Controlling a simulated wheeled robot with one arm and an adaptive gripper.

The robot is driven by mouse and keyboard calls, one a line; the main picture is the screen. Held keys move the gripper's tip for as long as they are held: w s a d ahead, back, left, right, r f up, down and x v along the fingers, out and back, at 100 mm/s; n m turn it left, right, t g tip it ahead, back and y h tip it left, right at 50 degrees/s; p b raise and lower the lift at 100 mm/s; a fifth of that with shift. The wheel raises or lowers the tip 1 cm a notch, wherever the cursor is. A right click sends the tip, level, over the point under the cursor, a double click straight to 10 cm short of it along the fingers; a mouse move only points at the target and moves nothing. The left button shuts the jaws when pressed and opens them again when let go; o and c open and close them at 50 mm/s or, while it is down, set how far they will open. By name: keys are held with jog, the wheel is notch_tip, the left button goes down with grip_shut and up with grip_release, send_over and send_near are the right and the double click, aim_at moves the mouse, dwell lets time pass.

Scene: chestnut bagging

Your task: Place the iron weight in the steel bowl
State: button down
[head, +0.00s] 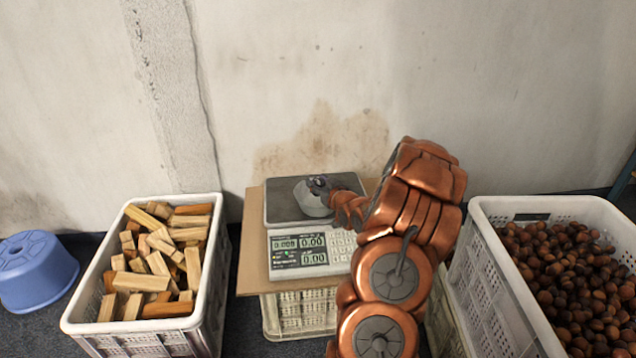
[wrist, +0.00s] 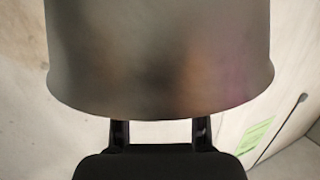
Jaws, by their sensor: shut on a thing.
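My gripper (head: 320,184) reaches in from the right over the scale's pan, with its fingers pointing left. A pale grey rounded metal object (head: 313,200) is right at and below the fingertips. It is too small to tell for certain whether it is the steel bowl or the iron weight, or whether it touches the pan. In the wrist view, a large smooth grey metal body (wrist: 160,70) with a rounded lower edge fills the upper middle and hides the fingertips. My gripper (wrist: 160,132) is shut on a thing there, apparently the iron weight. No separate bowl can be made out.
The digital scale (head: 300,262) stands on a board over a crate. A white crate of wood blocks (head: 76,318) is on the left, beside a blue tub (head: 38,280). A white crate of chestnuts (head: 478,222) is on the right. A bare wall (head: 290,80) rises close behind.

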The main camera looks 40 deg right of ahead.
jog(key=shift+f, duration=0.35)
jog(key=c, duration=0.6)
grip_release()
jog(key=shift+r, duration=0.4)
jog(key=p+v, duration=0.2)
jog(key=v, duration=1)
jog(key=shift+a+r+p, duration=0.1)
jog(key=shift+p, duration=0.3)
jog(key=shift+w, duration=0.1)
